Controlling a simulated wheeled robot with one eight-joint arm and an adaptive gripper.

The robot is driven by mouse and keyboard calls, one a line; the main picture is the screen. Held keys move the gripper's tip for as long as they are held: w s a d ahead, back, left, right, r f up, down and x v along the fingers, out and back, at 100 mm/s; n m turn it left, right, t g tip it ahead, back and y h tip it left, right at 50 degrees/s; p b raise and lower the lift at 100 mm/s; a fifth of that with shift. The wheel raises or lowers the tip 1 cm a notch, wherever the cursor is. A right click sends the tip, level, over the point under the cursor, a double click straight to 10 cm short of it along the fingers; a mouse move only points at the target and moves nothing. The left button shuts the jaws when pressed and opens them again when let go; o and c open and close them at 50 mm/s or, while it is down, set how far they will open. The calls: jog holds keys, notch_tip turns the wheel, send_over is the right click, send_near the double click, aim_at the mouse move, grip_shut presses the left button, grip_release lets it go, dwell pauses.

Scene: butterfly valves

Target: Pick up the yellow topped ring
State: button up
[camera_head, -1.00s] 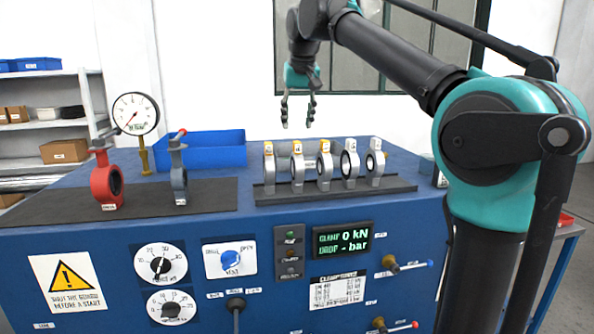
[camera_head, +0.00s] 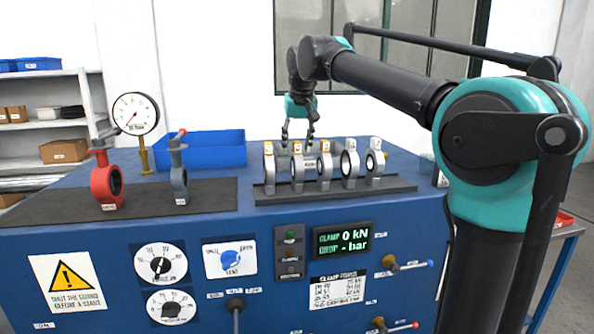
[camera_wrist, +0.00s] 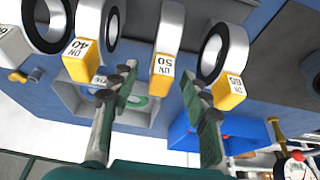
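A row of ring-shaped valves stands upright in the head view. The left three have yellow tops: left ring (camera_head: 269,166), second ring (camera_head: 297,170), third ring (camera_head: 325,168). My gripper (camera_head: 298,139) points down just above and behind the second ring, its fingers apart and empty. In the wrist view, my gripper (camera_wrist: 160,82) is open, with the second ring's yellow tag (camera_wrist: 162,75) between the fingers in the picture. The yellow tags of the third ring (camera_wrist: 82,58) and left ring (camera_wrist: 232,92) lie on either side. I cannot tell whether the fingers touch any ring.
Two rings with pale tops (camera_head: 349,163) stand to the right on the same dark rack (camera_head: 400,189). A blue bin (camera_head: 215,150), a gauge (camera_head: 136,113), a red valve (camera_head: 106,182) and a grey valve (camera_head: 179,182) stand to the left. The rings are closely spaced.

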grip_shut()
dwell(0.4)
